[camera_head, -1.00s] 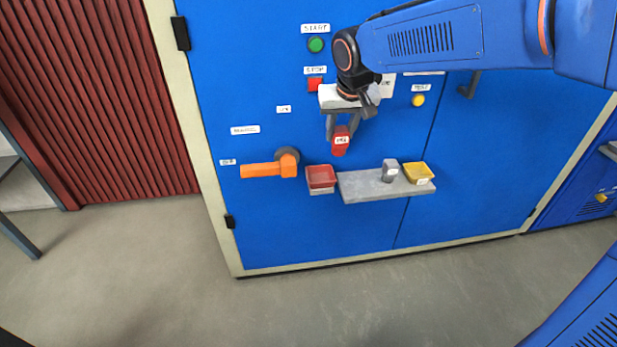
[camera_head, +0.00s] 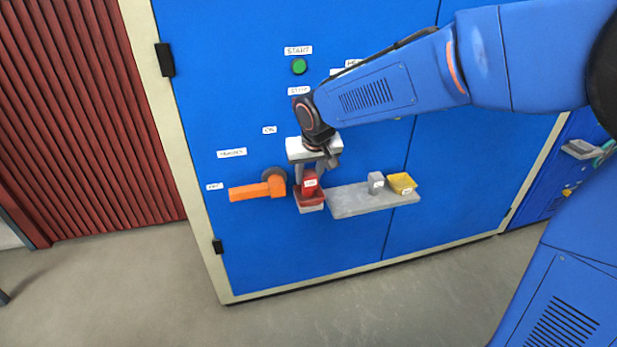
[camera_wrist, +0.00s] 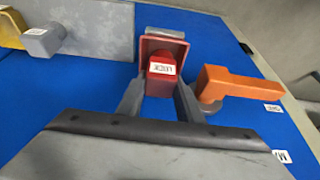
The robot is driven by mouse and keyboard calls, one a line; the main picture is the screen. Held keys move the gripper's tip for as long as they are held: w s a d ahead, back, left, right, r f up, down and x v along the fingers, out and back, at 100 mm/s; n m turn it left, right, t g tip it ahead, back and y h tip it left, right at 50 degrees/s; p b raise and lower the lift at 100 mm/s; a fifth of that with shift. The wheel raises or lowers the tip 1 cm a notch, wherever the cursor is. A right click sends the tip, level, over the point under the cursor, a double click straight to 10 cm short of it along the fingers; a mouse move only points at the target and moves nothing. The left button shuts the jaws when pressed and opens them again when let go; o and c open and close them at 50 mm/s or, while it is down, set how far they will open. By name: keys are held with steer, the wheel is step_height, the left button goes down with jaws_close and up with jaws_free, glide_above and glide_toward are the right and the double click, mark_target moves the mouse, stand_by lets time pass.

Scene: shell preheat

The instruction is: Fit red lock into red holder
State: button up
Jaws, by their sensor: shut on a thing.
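The red lock (camera_head: 310,182), with a white label, is held between the fingers of my gripper (camera_head: 311,180). It also shows in the wrist view (camera_wrist: 161,80), with a finger on each side. The red holder (camera_head: 312,200) is an open red tray on the blue cabinet front. In the wrist view its rim (camera_wrist: 148,40) shows around and beyond the lock. The lock is at the holder's opening. I cannot tell whether it touches the holder's floor.
An orange handle (camera_head: 256,189) sits close left of the holder. A green button (camera_head: 299,66) is above. The floor in front is clear.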

steer(key=shift+f, duration=0.4)
steer(key=shift+f, duration=0.3)
steer(key=o, duration=1.1)
steer(key=shift+c, duration=0.2)
